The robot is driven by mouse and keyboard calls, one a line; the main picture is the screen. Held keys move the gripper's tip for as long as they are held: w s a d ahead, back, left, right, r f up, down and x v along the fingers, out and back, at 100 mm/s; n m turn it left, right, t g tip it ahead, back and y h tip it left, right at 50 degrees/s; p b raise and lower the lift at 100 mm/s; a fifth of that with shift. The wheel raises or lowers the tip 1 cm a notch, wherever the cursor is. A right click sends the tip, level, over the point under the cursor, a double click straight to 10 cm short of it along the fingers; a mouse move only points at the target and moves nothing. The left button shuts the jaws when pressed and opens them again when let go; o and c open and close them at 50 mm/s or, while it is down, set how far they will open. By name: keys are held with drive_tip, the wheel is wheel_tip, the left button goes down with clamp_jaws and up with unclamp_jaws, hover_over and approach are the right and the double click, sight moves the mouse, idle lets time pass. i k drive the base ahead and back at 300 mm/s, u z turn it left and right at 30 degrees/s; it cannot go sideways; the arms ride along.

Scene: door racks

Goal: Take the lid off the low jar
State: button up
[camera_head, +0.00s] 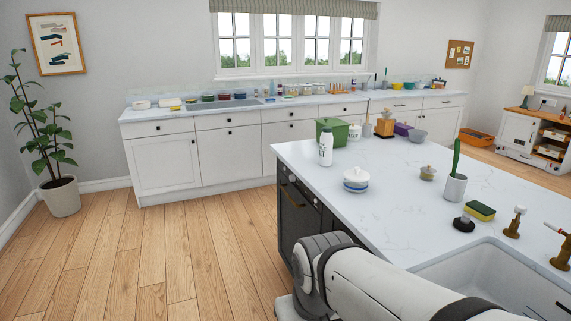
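A low, wide white jar (356,183) with a blue band stands on the near side of the marble-look island top. Its white domed lid (356,173), with a small knob, sits on it. A smaller, squat grey-and-yellowish jar (428,174) with a knob stands to its right. A white lidded jar (354,131) stands farther back. My arm crosses the bottom of the picture towards the lower right. My gripper is outside the picture.
A white bottle (325,148) and a green box (332,132) stand behind the low jar. To the right are a potted cactus (456,175), a sponge (480,210), a black-based brush (464,222) and a sink (490,275). Bare countertop surrounds the jar.

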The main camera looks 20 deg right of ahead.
sight(356, 174)
drive_tip(key=i, duration=2.45)
drive_tip(key=z, duration=2.2)
